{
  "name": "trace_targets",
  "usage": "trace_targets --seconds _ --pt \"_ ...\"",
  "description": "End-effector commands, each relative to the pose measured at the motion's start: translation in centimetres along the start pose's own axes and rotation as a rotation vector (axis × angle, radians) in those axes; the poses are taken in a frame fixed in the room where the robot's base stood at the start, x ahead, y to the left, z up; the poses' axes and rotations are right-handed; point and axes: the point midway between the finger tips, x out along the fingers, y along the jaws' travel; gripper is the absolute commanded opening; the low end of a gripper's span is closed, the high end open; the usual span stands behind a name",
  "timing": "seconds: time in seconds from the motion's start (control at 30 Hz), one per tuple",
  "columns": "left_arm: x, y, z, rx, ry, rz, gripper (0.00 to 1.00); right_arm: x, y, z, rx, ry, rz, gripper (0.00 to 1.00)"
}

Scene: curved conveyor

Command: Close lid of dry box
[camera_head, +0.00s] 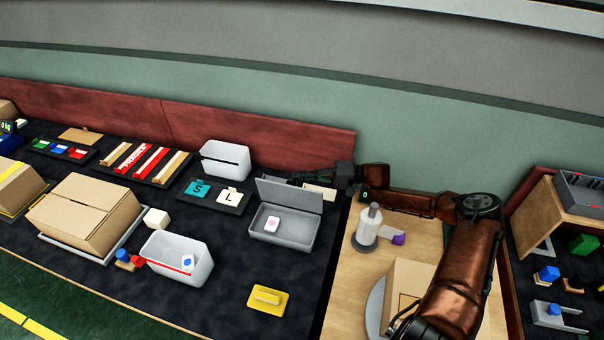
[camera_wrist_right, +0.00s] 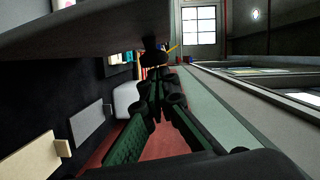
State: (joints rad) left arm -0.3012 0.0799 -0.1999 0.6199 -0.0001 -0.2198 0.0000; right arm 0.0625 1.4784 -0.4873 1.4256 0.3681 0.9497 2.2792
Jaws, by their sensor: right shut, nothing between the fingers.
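The dry box is a grey open box (camera_head: 290,238) on the dark conveyor surface in the head view. Its lid (camera_head: 291,193) stands raised at the back edge, leaning slightly backward. A small white item with a pink mark (camera_head: 272,224) lies inside. My right gripper (camera_head: 298,178) reaches in from the right behind the lid's top edge, its fingertips partly hidden. In the right wrist view the gripper's fingers (camera_wrist_right: 160,90) are closed together and empty. A dark flat panel (camera_wrist_right: 85,32), probably the lid, is close beside them; contact cannot be told. My left gripper is not in view.
A white bin (camera_head: 226,161) and a tray with S and L tiles (camera_head: 214,196) stand left of the box. A yellow block (camera_head: 267,299) lies in front. A red wall (camera_head: 260,130) runs behind.

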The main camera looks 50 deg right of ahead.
Motion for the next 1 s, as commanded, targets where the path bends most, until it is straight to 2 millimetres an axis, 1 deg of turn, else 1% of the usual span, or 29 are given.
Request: trace_targets --seconds 0.27,0.47,0.6,0.8,1.0 --pt "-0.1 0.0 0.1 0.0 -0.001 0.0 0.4 0.0 -0.1 0.0 -0.003 0.001 0.0 0.0" --pt "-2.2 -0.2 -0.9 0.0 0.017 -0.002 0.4 0.1 -1.1 0.7 -0.066 0.001 0.015 0.0" --pt "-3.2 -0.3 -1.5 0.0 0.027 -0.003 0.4 0.3 -1.2 1.2 -0.111 0.001 0.029 0.0" --pt "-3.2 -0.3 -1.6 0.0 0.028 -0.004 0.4 0.4 -0.7 1.4 -0.127 -0.001 0.036 0.0" --pt "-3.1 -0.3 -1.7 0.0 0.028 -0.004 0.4 0.4 -0.7 1.4 -0.126 0.0 0.036 0.0"
